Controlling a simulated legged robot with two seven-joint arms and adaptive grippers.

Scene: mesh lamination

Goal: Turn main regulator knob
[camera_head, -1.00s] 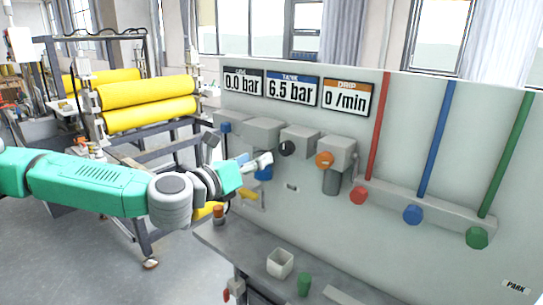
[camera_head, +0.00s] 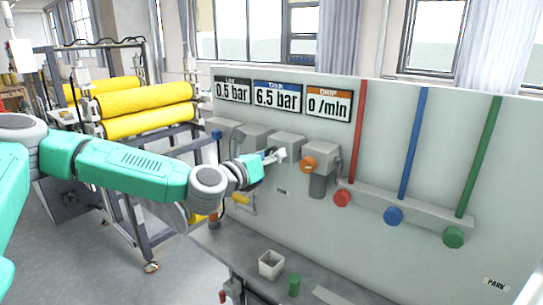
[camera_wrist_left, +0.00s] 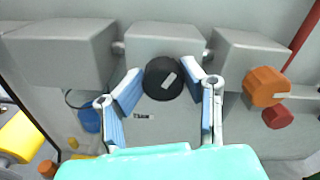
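The main regulator knob (camera_wrist_left: 164,79) is black with a pale marker line that leans to the right. It sits on the front of a grey box (camera_wrist_left: 165,40) in the left wrist view. My left gripper (camera_wrist_left: 164,68) has one finger on each side of the knob, with the fingertips against its rim. In the head view my left gripper (camera_head: 279,155) is at the grey box and covers the knob. The line display (camera_head: 233,91) reads 0.5 bar and the tank display (camera_head: 277,96) reads 6.5 bar. My right gripper is not in view.
An orange knob (camera_head: 308,165) sits right of the gripper. A blue knob (camera_wrist_left: 90,119) is at its lower left. Red (camera_head: 342,198), blue (camera_head: 393,215) and green (camera_head: 453,237) knobs line the panel.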

